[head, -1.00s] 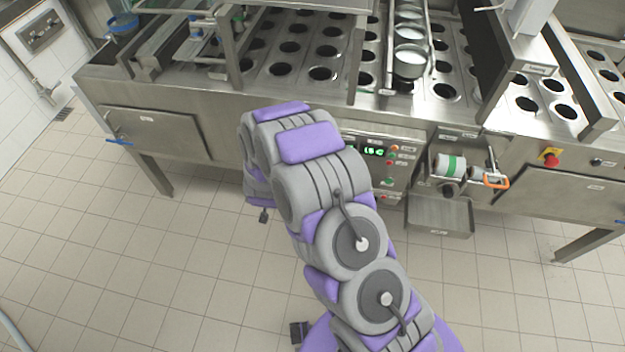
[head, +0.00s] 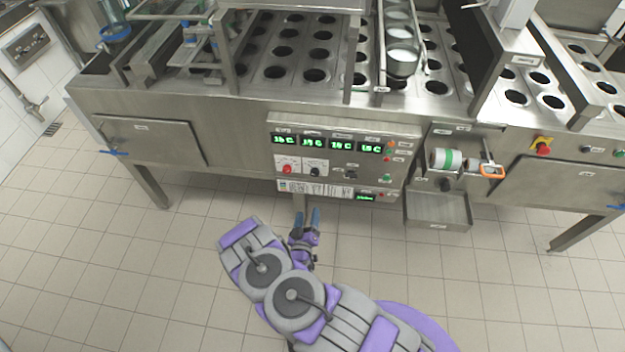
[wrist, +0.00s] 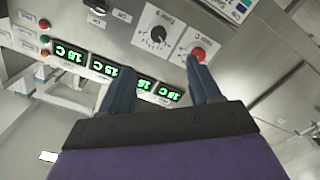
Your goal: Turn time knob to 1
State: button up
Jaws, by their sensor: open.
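The control panel (head: 345,160) is on the machine front. It carries a red knob (head: 287,168) on the left and a black knob (head: 315,172) beside it. In the wrist view, which shows the panel upside down, the black knob (wrist: 158,34) has a dial scale around it and the red knob (wrist: 198,54) is by one fingertip.
Green-lit displays (head: 327,143) line the panel's top. Small buttons (head: 389,158) are at its right. The tiled floor (head: 110,240) in front is clear.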

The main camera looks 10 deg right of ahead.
jog(key=b, duration=0.2)
send_near(314, 175)
jog(key=shift+t, duration=0.3)
jog(key=x, duration=0.9)
jog(key=shift+s+d+f, duration=0.1)
jog(key=shift+d+f, duration=0.05)
jog(key=shift+f, duration=0.15)
jog(key=c, duration=1)
